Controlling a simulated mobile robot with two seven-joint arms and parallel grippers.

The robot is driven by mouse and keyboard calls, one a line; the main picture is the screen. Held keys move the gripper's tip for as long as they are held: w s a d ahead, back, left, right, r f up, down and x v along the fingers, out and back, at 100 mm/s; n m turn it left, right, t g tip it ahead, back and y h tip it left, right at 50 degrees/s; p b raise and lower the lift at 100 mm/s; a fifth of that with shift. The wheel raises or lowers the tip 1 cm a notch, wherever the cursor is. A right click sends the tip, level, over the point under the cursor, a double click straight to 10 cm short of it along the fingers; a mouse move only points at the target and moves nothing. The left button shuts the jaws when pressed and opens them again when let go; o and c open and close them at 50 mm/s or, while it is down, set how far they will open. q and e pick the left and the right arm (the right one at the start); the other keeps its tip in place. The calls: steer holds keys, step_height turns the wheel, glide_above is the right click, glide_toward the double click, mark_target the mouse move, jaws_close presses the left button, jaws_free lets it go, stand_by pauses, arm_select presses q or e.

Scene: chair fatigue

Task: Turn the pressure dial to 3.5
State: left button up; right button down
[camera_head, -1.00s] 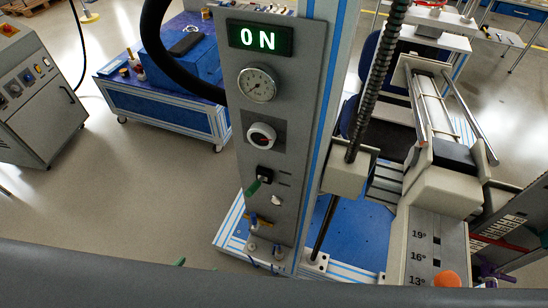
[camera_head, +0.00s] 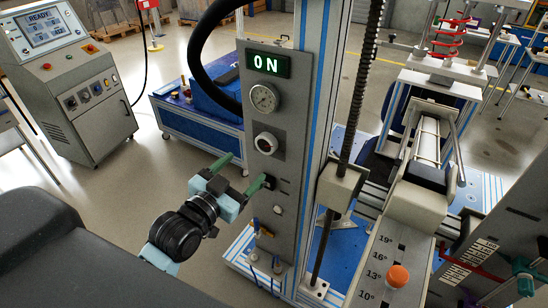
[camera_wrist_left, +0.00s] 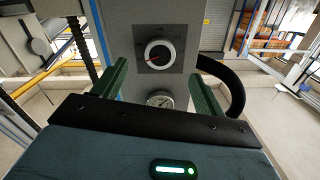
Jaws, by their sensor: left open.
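The pressure dial is a round white knob with a dark face (camera_head: 266,143) on the grey upright panel (camera_head: 285,200). In the left wrist view the knob (camera_wrist_left: 158,54) shows a red pointer towards the picture's left; its scale numbers are too small to read. A round pressure gauge (camera_head: 264,97) sits above it and also shows in the left wrist view (camera_wrist_left: 160,100). My left gripper (camera_head: 244,170) is open and empty, in front of the panel, below and left of the knob in the head view. Its green fingers (camera_wrist_left: 161,88) stand apart from the knob. My right gripper is out of view.
A lit ON display (camera_head: 268,65) tops the panel, with a thick black hose (camera_head: 205,60) beside it. A black switch (camera_head: 269,181) sits close to the fingers. A control cabinet (camera_head: 75,90) stands left; a spindle (camera_head: 357,100) and chair rig (camera_head: 425,150) stand right.

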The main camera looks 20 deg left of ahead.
mark_target(264, 146)
arm_select(q)
steer(key=w, duration=0.4)
steer(key=w+r, duration=0.1)
steer(key=w, duration=0.1)
steer(key=shift+w+d+p, duration=0.2)
steer(key=shift+d+p, duration=0.2)
steer(key=shift+w+d+f, duration=0.15)
steer(key=shift+w, duration=0.7)
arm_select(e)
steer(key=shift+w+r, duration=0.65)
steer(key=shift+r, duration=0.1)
arm_select(q)
steer(key=c, duration=1)
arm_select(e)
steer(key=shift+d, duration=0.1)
